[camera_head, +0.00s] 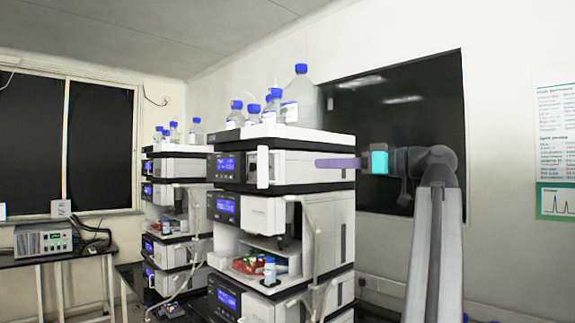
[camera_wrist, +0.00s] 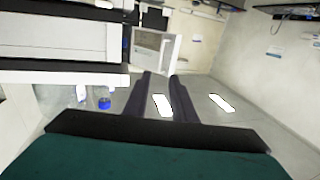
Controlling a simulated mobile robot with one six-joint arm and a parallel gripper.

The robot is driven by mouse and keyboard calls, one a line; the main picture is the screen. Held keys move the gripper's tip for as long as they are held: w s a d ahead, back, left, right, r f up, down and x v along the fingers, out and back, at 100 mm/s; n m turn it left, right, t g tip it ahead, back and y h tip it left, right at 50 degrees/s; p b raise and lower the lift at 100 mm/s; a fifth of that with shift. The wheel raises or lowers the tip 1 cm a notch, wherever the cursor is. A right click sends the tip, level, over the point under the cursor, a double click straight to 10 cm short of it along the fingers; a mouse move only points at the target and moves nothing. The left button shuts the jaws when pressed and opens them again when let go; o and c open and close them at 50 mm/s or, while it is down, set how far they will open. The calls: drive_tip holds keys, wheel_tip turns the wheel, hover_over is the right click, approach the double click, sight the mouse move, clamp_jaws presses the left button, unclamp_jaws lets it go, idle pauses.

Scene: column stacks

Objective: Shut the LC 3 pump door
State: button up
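The pump module (camera_head: 300,166) is the top unit of the nearest stack in the head view. A white upright panel (camera_head: 263,167) on its front looks like the pump door. In the wrist view a pale framed panel (camera_wrist: 152,52) stands out from the stack, beyond my fingertips, and appears to be this door standing open. My gripper (camera_head: 320,162) is at the right part of the module in the head view, with its purple fingers pointing left. The wrist view shows two dark, separated fingers (camera_wrist: 161,74) with nothing between them. No LC 3 label is readable.
Bottles with blue caps (camera_head: 300,97) stand on top of the near stack. A second stack (camera_head: 165,165) stands behind it to the left. Tubing (camera_head: 313,230) hangs at the near stack's front.

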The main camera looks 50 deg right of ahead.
drive_tip(key=p, duration=0.3)
approach(263, 181)
drive_tip(key=w+d+r, duration=0.3)
drive_tip(key=w+r, duration=0.1)
drive_tip(key=w, duration=0.1)
drive_tip(key=shift+w+r, duration=0.2)
drive_tip(key=shift+w, duration=0.15)
clamp_jaws()
idle(1.2)
